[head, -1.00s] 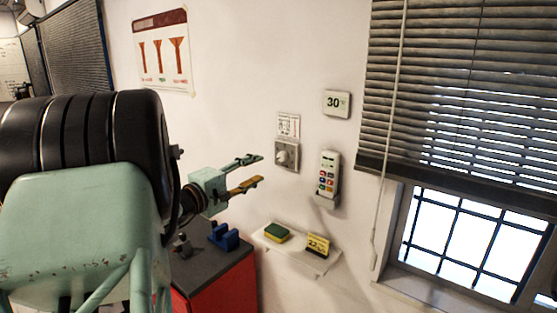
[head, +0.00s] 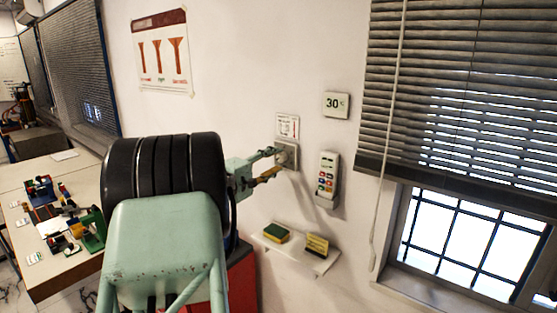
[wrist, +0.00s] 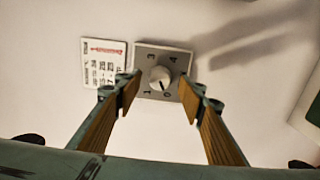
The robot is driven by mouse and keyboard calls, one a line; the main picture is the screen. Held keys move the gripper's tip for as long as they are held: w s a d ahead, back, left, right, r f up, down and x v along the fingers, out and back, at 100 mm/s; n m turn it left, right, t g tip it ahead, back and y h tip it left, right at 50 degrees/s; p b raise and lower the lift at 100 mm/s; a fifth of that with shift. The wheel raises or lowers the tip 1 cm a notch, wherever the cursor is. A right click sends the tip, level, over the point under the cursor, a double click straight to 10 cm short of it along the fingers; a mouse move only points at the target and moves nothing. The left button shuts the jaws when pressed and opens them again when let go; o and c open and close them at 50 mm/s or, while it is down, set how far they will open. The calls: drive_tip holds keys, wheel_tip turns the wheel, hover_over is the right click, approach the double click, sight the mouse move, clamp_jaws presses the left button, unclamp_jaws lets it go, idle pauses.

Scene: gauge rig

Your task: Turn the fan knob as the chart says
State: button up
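The fan knob (wrist: 160,77) is a round white dial on a square grey wall plate (wrist: 147,54), with marks around it. In the head view the plate (head: 293,150) is partly hidden by my gripper (head: 272,163). The chart (wrist: 103,62) is a small white card with a red line and rows of print, beside the plate; it also shows in the head view (head: 287,126). Its print is too small to read. In the wrist view my gripper (wrist: 157,97) is open, its fingers to either side of the knob, with nothing between the pads. I cannot tell whether they reach it.
A thermostat display (head: 336,104) reading 30 and a remote in a holder (head: 327,177) are on the wall to the right. A cluttered table (head: 80,190) stands left.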

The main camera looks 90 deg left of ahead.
drive_tip(key=shift+x, duration=1.25)
drive_tip(key=c, duration=0.9)
